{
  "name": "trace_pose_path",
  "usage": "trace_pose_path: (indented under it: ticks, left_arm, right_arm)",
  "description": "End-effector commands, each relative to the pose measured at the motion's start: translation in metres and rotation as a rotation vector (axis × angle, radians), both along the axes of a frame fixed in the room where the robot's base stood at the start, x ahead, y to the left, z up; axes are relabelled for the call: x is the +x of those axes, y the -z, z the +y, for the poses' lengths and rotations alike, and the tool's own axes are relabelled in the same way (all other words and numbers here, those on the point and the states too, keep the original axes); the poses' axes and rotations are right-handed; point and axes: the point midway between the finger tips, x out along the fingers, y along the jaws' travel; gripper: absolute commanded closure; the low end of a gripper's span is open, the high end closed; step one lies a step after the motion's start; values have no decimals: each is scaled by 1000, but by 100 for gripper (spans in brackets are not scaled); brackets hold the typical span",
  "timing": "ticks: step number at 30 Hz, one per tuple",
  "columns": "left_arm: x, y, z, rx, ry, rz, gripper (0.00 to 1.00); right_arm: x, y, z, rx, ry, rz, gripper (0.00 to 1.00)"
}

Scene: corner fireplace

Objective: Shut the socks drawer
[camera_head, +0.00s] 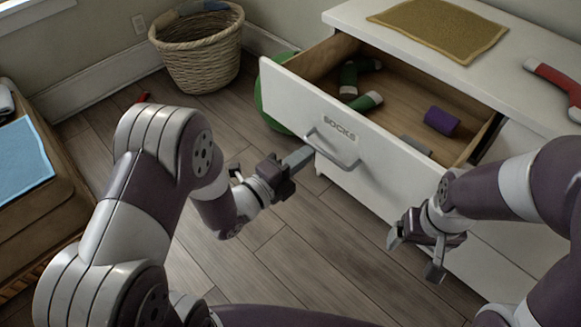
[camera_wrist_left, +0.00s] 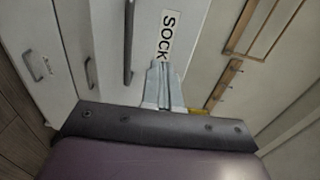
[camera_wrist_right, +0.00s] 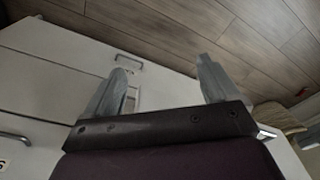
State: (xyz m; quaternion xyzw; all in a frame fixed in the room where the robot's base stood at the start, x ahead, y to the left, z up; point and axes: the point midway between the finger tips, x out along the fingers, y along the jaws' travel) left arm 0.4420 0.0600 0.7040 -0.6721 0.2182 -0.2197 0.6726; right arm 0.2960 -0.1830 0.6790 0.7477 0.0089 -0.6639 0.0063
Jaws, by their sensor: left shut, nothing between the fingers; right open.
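The socks drawer (camera_head: 285,97) stands pulled out of the white dresser (camera_head: 345,18), its front marked SOCKS and fitted with a grey bar handle (camera_head: 333,150). In it lie green rolled items (camera_head: 367,101) and a purple roll (camera_head: 441,121). My left gripper (camera_head: 300,157) is shut and empty, its fingertips close to the drawer front beside the handle's left end; I cannot tell whether they touch. The left wrist view shows its fingers (camera_wrist_left: 162,85) together by the SOCKS label (camera_wrist_left: 167,35). My right gripper (camera_head: 416,260) is open and empty, in front of the dresser's lower part.
A wicker basket (camera_head: 198,56) stands on the floor by the back wall, with a green round object (camera_head: 262,103) partly hidden behind the drawer. A mustard cloth (camera_head: 438,28) and a red and white item (camera_head: 555,82) lie on the dresser top. Open wooden floor (camera_head: 275,255) lies in front.

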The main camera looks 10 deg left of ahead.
Motion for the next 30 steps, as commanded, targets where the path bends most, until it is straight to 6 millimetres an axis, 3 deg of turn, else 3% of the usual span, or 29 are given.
trace_pose_path:
  ticks: [6,12,30]
  left_arm:
    - [38,3,-29,0,3,0,100]
    - [62,2,-45,-1,0,1,100]
    - [73,1,-52,-1,-1,2,100]
  right_arm:
    - [0,12,0,0,0,0,12]
    - [0,19,0,0,0,0,12]
    - [0,22,0,0,0,0,12]
